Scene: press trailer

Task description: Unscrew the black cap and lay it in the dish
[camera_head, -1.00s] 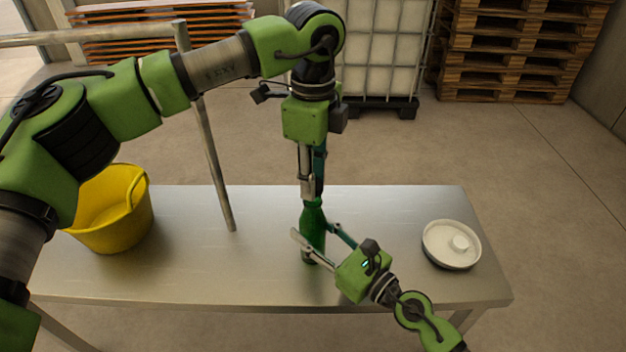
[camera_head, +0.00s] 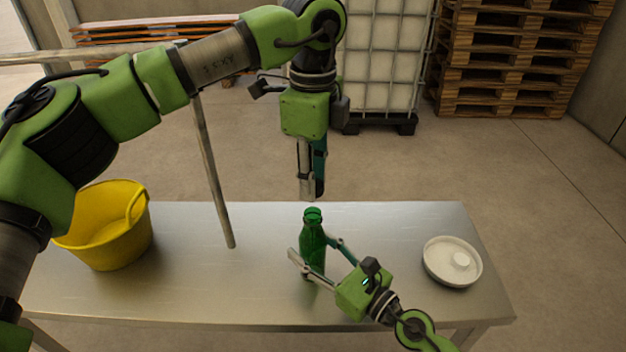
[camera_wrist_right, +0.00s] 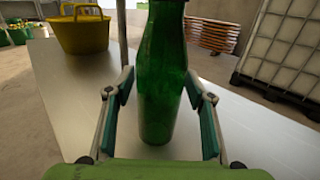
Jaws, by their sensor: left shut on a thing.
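The green bottle (camera_head: 312,246) stands upright on the metal table, its bare neck visible at the top. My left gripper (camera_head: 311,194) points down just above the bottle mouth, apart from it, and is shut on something. The black cap is not clearly visible; the fingers hide what they hold. My right gripper (camera_head: 316,262) is low at the bottle with a finger on either side. In the right wrist view the bottle (camera_wrist_right: 162,85) stands between the open fingers (camera_wrist_right: 160,120), with gaps on both sides. The dish (camera_head: 436,272), round and pale, sits at the table's right end.
A yellow bucket (camera_head: 105,235) stands at the table's left end. A metal post (camera_head: 212,180) rises near the bottle's left. Pallets and a white caged tank stand behind.

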